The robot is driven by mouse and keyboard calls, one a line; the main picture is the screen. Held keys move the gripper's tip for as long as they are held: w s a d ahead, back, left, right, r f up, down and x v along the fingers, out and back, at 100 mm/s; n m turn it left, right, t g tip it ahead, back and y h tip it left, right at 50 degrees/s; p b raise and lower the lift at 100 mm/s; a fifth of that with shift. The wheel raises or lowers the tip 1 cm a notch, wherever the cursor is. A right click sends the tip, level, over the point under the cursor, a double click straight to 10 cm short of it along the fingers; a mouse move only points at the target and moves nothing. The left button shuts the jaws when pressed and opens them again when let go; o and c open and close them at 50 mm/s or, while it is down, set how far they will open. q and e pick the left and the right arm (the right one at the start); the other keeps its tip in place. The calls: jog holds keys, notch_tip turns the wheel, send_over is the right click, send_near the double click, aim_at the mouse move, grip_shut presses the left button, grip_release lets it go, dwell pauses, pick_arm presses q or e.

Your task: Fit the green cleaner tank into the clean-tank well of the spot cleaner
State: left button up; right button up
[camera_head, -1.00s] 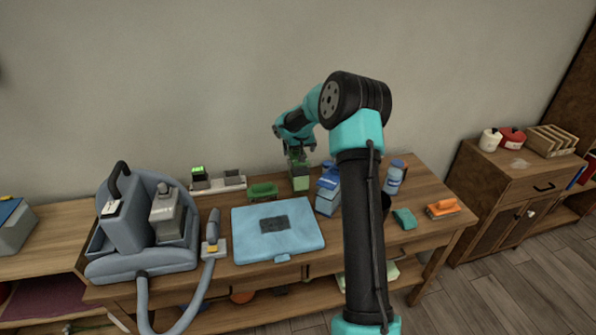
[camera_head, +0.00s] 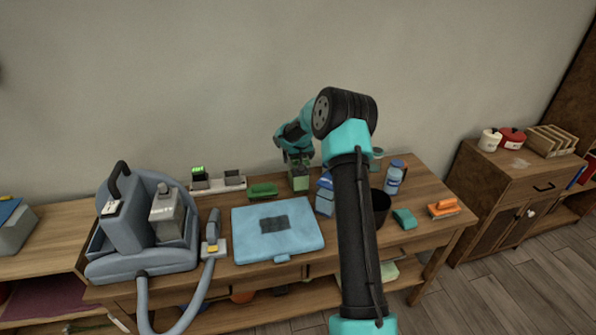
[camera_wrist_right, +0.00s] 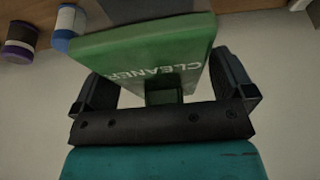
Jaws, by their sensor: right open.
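The green cleaner tank (camera_head: 299,182) stands upright toward the back of the table, right of the green brush. It also fills the middle of the right wrist view (camera_wrist_right: 145,62), with "CLEANER" lettered on it. My right gripper (camera_head: 298,160) is over the top of the tank, its open fingers on either side of it. In the wrist view a finger (camera_wrist_right: 92,100) shows at each side of the tank. The spot cleaner (camera_head: 140,262) stands at the table's left, with a grey tank (camera_head: 167,215) at its right side. My left gripper is not in view.
A blue folded case (camera_head: 280,245) lies in front of the tank. A green brush (camera_head: 263,190) and a charger strip (camera_head: 218,184) are to its left. A blue carton (camera_head: 324,198), blue bottle (camera_head: 394,177), dark cup (camera_head: 381,206), green sponge (camera_head: 404,218) and orange brush (camera_head: 443,208) are to its right.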

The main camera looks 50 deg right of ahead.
dwell(0.4)
jog(key=c, duration=1.6)
jog(key=shift+c, duration=0.2)
jog(key=shift+r, duration=0.1)
notch_tip(320, 180, up, 10)
jog(key=shift+f, duration=0.1)
